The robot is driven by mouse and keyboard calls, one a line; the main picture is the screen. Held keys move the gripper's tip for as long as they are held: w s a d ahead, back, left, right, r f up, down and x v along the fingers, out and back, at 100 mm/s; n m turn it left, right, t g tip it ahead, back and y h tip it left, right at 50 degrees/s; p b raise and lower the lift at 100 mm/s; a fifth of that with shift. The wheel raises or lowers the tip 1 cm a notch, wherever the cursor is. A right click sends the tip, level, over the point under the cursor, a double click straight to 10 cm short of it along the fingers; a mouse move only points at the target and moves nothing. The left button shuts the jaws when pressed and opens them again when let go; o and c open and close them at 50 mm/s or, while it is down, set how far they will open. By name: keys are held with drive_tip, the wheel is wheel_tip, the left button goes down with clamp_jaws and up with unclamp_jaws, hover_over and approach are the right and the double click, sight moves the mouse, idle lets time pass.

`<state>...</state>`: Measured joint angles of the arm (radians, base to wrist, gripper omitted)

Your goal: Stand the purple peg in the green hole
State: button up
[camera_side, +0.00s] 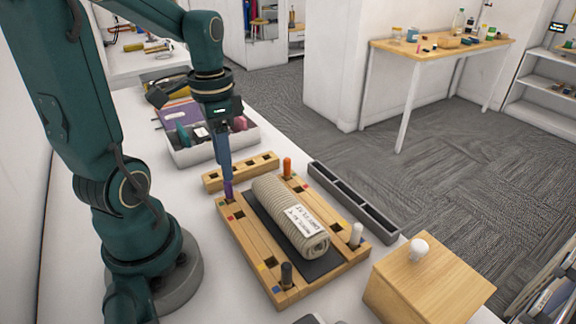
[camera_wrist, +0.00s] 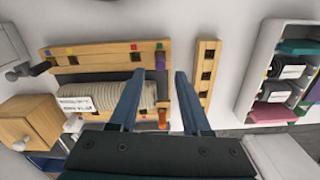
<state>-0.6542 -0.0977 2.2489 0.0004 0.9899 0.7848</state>
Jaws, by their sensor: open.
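My gripper (camera_side: 226,172) is above the peg, fingers pointing down. In the wrist view my gripper (camera_wrist: 160,74) has its two fingers apart, with the peg seen between and just beyond the tips. Nothing is held. An orange peg (camera_side: 287,167), a white peg (camera_side: 356,235) and a black peg (camera_side: 286,273) stand in the frame.
A rolled beige cloth (camera_side: 290,217) with a label lies on a dark mat inside the frame. A separate holed wooden strip (camera_side: 241,172) lies behind. A dark narrow tray (camera_side: 352,198), a knobbed wooden box (camera_side: 425,285) and a filled white bin (camera_side: 186,156) stand around it.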

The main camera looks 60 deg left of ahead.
wheel_tip(320, 180, up, 5)
drive_tip(key=d+n+t, duration=0.1)
drive_tip(key=d+t, duration=0.4)
drive_tip(key=d, duration=0.6)
drive_tip(key=shift+s+d+r+t, duration=0.2)
drive_tip(key=shift+s+d+t, duration=0.1)
idle(0.8)
